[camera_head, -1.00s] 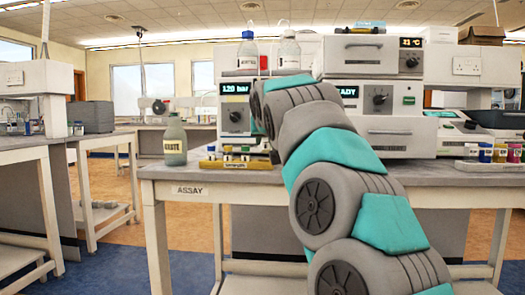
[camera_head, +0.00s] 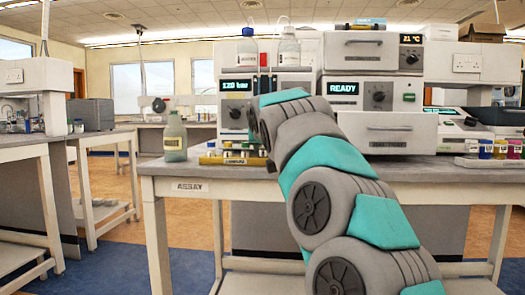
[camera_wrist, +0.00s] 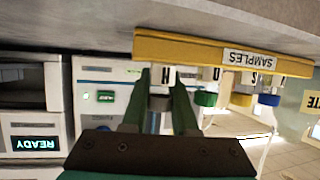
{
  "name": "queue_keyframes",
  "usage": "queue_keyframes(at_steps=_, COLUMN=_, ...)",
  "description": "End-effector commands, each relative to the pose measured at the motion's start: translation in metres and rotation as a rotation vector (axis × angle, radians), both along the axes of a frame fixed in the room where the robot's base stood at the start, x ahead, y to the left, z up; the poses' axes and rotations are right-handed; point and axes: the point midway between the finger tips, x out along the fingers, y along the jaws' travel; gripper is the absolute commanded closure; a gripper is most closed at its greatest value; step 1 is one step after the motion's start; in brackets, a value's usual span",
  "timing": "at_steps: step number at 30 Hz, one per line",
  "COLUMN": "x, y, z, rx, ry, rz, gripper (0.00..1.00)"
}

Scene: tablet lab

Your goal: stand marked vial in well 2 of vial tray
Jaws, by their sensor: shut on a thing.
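My gripper (camera_wrist: 161,88) is shut on a vial (camera_wrist: 158,103) in the wrist view, which is upside down. In the head view the tray (camera_head: 222,160) is on the bench, and my arm hides the gripper and held vial.
A WASTE bottle (camera_head: 175,138) stands left of the tray on the ASSAY bench (camera_head: 160,168). Instruments with displays (camera_head: 365,95) stand behind. A rack of coloured vials (camera_head: 487,162) is at the right.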

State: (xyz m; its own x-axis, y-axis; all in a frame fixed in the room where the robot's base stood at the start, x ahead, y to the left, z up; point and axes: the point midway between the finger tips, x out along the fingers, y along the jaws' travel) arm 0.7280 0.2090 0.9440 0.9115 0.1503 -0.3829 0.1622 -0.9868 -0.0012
Motion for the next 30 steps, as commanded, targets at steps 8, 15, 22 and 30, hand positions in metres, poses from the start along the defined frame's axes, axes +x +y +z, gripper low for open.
queue_keyframes(at_steps=8, x=0.0001, y=-0.0001, z=-0.0019, rx=0.0, ry=-0.001, rz=-0.001, gripper=1.0)
queue_keyframes(at_steps=15, x=0.0001, y=-0.0004, z=-0.0076, rx=-0.002, ry=0.0, rz=-0.001, gripper=1.0)
queue_keyframes(at_steps=22, x=0.0, y=0.0001, z=-0.0059, rx=-0.001, ry=0.0, rz=-0.001, gripper=0.48)
queue_keyframes(at_steps=30, x=0.0, y=0.0003, z=-0.0059, rx=-0.001, ry=0.0, rz=-0.001, gripper=0.43)
